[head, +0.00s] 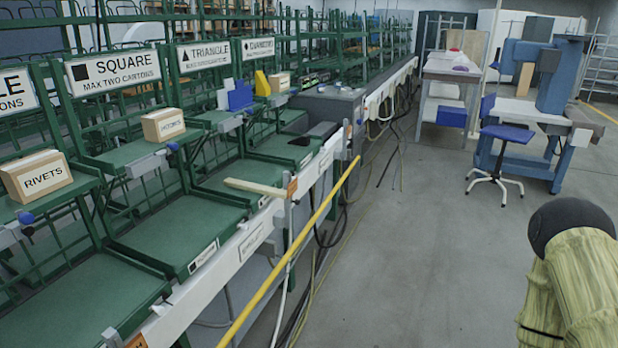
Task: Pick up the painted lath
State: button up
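A long, thin yellow lath (291,250) slants along the front of the green and white bench line in the head view. Its upper end is near the bench's front edge, and its lower end runs out at the bottom of the picture. I cannot tell what it rests on. A shorter pale, wood-coloured strip (255,188) sticks out level over the bench edge, left of the yellow lath. My gripper is not in view. Part of my arm, in a yellowish cover with a dark round cap, shows at the lower right, well apart from both.
Green bench bays (165,225) carry cartons, including a RIVETS carton (37,176) and another carton (163,125). Hoses and cables (330,235) hang below the bench edge. A blue stool (503,135) stands by a blue machine (560,75). The grey floor (420,260) between is clear.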

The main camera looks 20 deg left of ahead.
aim_at(269, 191)
jog(key=u, duration=0.1)
jog(key=i, duration=0.95)
jog(key=u, duration=1.05)
jog(key=i, duration=0.55)
jog(key=u, duration=0.45)
